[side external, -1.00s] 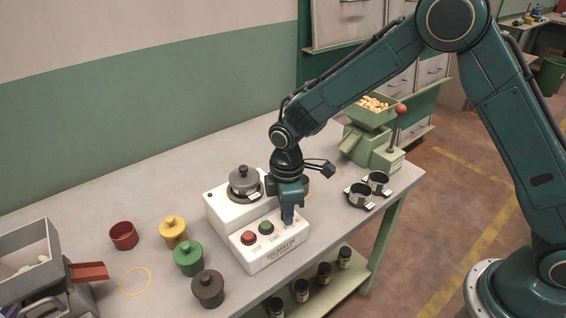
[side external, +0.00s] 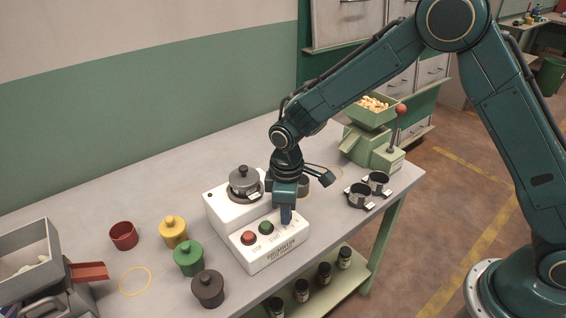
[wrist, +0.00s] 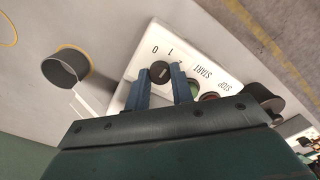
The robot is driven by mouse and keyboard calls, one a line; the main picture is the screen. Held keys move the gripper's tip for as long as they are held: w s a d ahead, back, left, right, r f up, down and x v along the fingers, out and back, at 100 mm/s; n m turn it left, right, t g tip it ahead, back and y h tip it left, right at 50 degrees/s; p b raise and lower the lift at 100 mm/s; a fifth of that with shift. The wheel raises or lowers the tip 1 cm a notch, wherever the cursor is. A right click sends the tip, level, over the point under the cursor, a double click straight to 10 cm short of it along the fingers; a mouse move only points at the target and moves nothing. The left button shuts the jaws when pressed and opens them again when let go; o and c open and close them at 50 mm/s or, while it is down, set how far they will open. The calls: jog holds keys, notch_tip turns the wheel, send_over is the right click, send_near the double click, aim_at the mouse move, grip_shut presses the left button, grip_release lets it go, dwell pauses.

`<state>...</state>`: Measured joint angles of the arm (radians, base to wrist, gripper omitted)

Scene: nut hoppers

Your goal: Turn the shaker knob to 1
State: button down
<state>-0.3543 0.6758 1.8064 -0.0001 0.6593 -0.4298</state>
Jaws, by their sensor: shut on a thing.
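The white shaker (side external: 270,258) stands on the table with a grey lidded pot (side external: 243,181) on its back part. Its sloped front panel has a red STOP button (side external: 249,237) and a green START button (side external: 266,228). In the wrist view the small dark round knob (wrist: 160,72) sits by the printed marks 0, 1 and a partly covered one. My gripper (wrist: 160,88) is shut on the knob, one blue finger on each side. I cannot tell which mark the knob points at. In the side view my gripper (side external: 287,215) points down and hides the knob.
Red (side external: 123,235), yellow (side external: 173,231), green (side external: 189,257) and dark (side external: 207,288) pots stand left of the shaker. A green hopper of nuts (side external: 372,110) stands at the back right. Two dark cup holders (side external: 360,195) (side external: 377,183) sit near the right edge.

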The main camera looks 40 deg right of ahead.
jog(key=c, duration=1.2)
grip_release()
jog(key=shift+r, duration=0.1)
notch_tip(320, 180, up, 14)
